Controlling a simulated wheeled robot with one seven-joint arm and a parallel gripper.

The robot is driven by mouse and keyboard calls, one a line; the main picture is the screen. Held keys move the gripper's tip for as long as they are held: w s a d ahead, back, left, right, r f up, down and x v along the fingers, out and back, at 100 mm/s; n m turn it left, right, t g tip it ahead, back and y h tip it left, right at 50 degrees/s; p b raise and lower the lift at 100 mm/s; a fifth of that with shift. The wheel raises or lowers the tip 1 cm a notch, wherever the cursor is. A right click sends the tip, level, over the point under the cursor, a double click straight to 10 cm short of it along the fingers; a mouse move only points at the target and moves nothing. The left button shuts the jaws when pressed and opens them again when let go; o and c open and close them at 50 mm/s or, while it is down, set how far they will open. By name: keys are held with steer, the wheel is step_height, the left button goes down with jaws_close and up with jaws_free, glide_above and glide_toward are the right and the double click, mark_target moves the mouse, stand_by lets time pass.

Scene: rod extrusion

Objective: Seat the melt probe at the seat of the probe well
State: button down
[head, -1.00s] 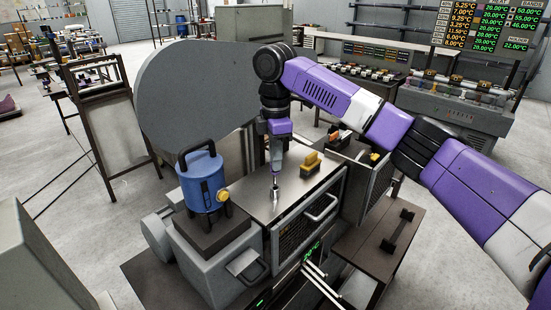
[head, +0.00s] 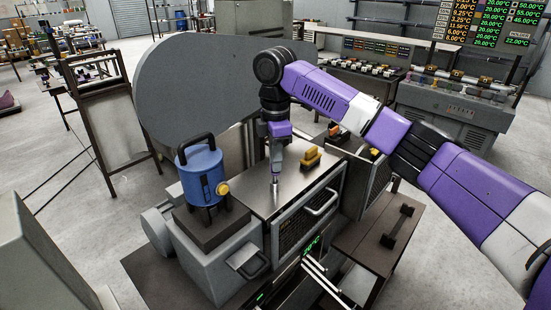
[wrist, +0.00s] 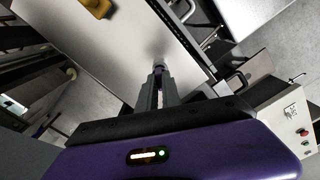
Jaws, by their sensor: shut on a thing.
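My gripper (head: 276,173) points straight down over the bright metal top (head: 257,188) of the machine. It is shut on the melt probe (head: 275,190), a slim upright pale metal piece that shows below the fingers. In the wrist view the gripper (wrist: 158,80) has its two fingers close together around a pale piece. A small round metallic spot lies just beyond the fingertips there. The probe well cannot be told apart from the probe's lower end, so I cannot tell how deep the probe sits.
A yellow block (head: 311,158) stands on the metal top to the right of my gripper. A blue canister (head: 203,179) with a black handle stands at the left. A handled front door (head: 305,217) faces forward.

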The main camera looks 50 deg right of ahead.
steer(key=shift+f, duration=0.6)
steer(key=c, duration=1.5)
jaws_free()
steer(key=shift+o, duration=0.2)
steer(key=shift+r+b, duration=0.7)
steer(key=shift+r, duration=3.2)
